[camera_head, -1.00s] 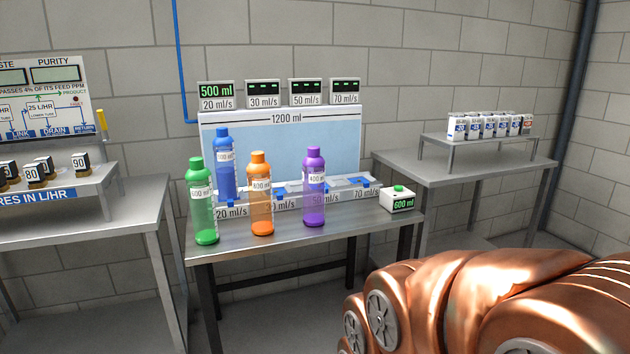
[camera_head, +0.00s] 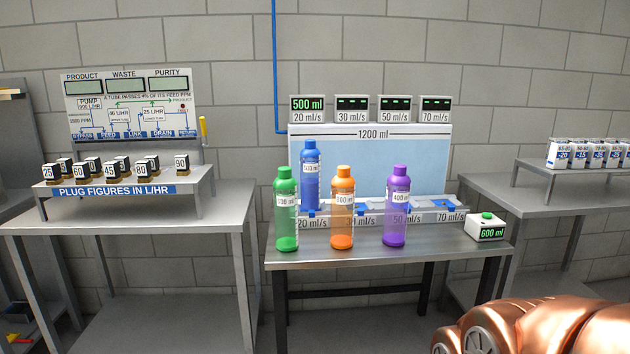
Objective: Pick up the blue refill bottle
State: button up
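The blue refill bottle (camera_head: 310,172) stands upright at the back left of the middle table, in the slot marked 20 ml/s in front of the pale blue panel. The display above that slot reads 500 ml. The green bottle (camera_head: 286,215) stands in front of it to the left and the orange bottle (camera_head: 342,212) in front to the right, so its lower part is partly hidden. The purple bottle (camera_head: 396,212) stands further right. My gripper is not in view; only a copper-coloured part of my arm shows at the lower right.
The middle table (camera_head: 320,258) also bears a white box with a green button (camera_head: 487,228) reading 600 ml. The left table (camera_head: 120,218) holds a rack of several numbered plugs. The right table (camera_head: 535,200) holds a stand with several small cartons.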

aim_at(310, 159)
jog(key=z, duration=1)
jog(key=i, duration=1.65)
jog(key=u, duration=2.7)
